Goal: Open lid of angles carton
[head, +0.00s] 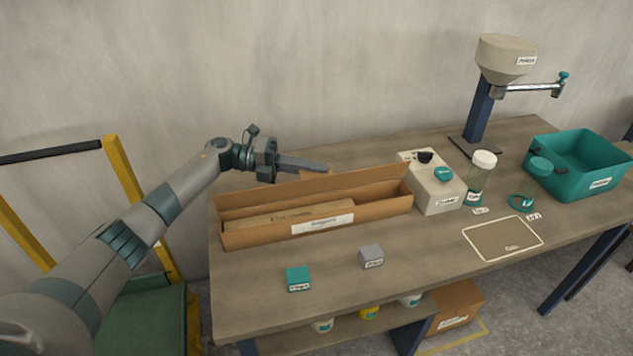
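The long brown cardboard carton (375,209) lies on the left half of the table, with a white label on its front wall too small to read. Its top is open to view and a long tan piece (285,217) lies inside. A rear cardboard panel (370,181) stands up along its back edge. My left gripper (322,168) is above and behind this panel, its fingers pointing right. A small brown tab shows by the fingertips; I cannot tell whether they touch it or how far they are apart. My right gripper is out of view.
A teal block (298,278) and a grey block (371,256) lie in front of the carton. A white box (432,188), a jar (481,178), a teal bin (585,165) and a dispenser stand (478,115) are to the right. The front left tabletop is mostly clear.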

